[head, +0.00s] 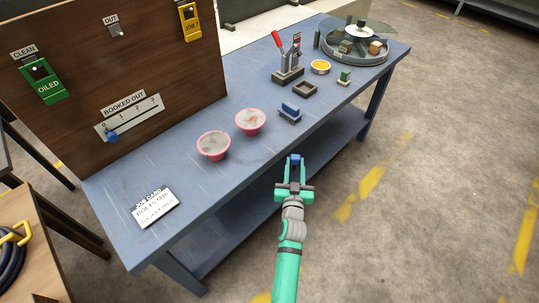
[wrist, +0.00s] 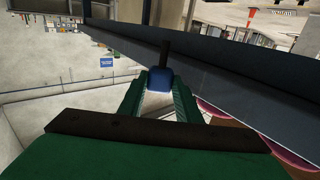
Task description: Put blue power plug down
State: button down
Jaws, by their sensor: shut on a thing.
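The blue power plug (head: 295,160) is held between the fingertips of my gripper (head: 294,184). It also shows in the wrist view (wrist: 160,80) as a blue block with a dark stem, between the two green fingers. My gripper is shut on it, in front of the blue workbench (head: 180,182), and appears clear of the bench's front edge. Another blue item (head: 290,109) sits on a small grey base on the bench, beyond my gripper.
Two pink bowls (head: 213,145) (head: 250,121) stand on the bench. A red-handled clamp (head: 289,66), a dark tray (head: 305,89), a yellow bowl (head: 320,67), a green block (head: 344,77) and a round carousel (head: 355,48) are farther back. A job card (head: 153,207) lies front left.

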jog(key=w+d+r+n+y, duration=0.1)
jog(key=w+d+r, duration=0.1)
jog(key=r, duration=0.7)
jog(key=w+d+r+y, duration=0.1)
jog(key=w+d+r, duration=0.1)
jog(key=r, duration=0.6)
send_over(270, 160)
notch_tip(270, 160, down, 9)
jog(key=shift+a+f, duration=0.1)
jog(key=shift+f, duration=1.6)
jog(key=c, duration=1.3)
grip_release()
jog(key=shift+f, duration=0.15)
